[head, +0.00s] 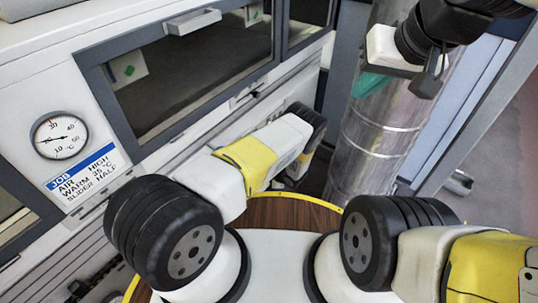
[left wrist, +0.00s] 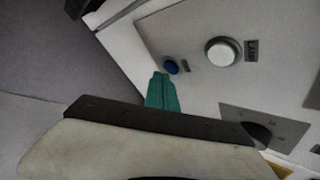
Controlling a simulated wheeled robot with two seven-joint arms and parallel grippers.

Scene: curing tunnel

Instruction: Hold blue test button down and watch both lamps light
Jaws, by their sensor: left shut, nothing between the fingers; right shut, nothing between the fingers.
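The blue button (left wrist: 171,66) is a small round cap on a pale panel in the left wrist view. The teal fingers of my left gripper (left wrist: 161,90) are shut and empty, with the tips just beside and below the button in the picture. I cannot tell whether they touch it. In the head view the left gripper is hidden beyond my arm. My right gripper (head: 369,84) has teal fingers, shut and empty, in front of the metal duct. I can make out no lit lamp in either view.
A larger white round fitting (left wrist: 222,53) and a dark knob (left wrist: 258,131) are on the button's panel. In the head view are a dial gauge (head: 59,135), a job card (head: 84,179), a dark window (head: 190,75) and a shiny metal duct (head: 375,140). A round brown tabletop (head: 295,213) lies near my arms.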

